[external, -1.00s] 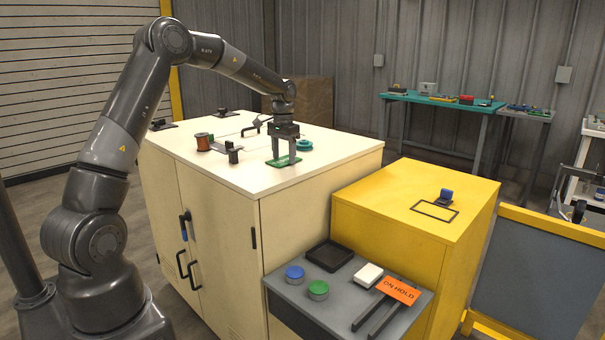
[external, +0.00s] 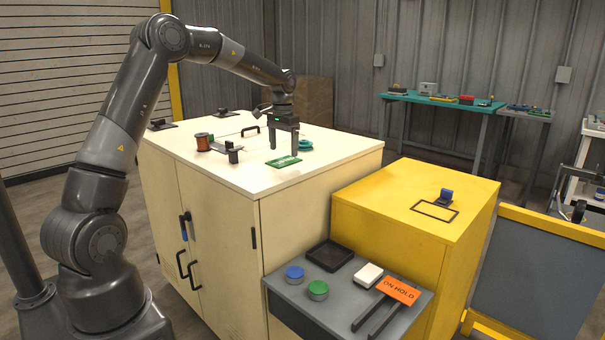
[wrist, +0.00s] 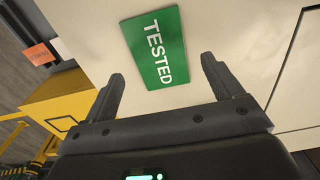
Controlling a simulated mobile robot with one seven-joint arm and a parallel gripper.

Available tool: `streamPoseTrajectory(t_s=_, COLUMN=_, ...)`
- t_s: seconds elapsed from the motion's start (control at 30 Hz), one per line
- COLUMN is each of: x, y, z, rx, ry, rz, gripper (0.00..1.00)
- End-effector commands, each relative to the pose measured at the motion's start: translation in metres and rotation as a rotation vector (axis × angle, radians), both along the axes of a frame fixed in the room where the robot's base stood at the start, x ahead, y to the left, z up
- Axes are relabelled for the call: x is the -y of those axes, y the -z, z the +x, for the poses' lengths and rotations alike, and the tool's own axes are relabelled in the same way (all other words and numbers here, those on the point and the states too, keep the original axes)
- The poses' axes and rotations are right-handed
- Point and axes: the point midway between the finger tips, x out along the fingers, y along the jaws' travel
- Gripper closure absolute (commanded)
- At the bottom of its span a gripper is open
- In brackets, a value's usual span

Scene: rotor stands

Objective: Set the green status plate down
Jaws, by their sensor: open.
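The green status plate (external: 283,162) lies flat on the cream cabinet top (external: 235,180), near its front right part. In the wrist view the plate (wrist: 157,48) reads "TESTED" in white letters. My gripper (external: 283,150) is open and empty just above and behind the plate. In the wrist view its two fingers (wrist: 163,70) are spread wide, and the plate lies beyond and between their tips, apart from both.
On the cabinet top are a copper-coloured spool (external: 202,142), a dark stand (external: 233,153) and a teal ring (external: 306,144) near my gripper. A yellow cabinet (external: 400,205) and a grey side table (external: 285,293) with an orange "ON HOLD" plate (external: 398,290) stand to the right.

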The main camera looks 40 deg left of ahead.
Motion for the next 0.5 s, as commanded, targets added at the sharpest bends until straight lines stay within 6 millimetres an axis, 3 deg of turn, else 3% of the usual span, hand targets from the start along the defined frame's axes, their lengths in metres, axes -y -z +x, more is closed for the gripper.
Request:
streamPoseTrajectory(t_s=0.2, x=0.0, y=-0.05, z=0.001, rx=0.003, ry=0.0, rz=0.001, gripper=0.15)
streamPoseTrajectory(t_s=0.5, x=0.0, y=-0.088, z=0.0, rx=0.0, ry=0.0, rz=-0.001, gripper=0.15)
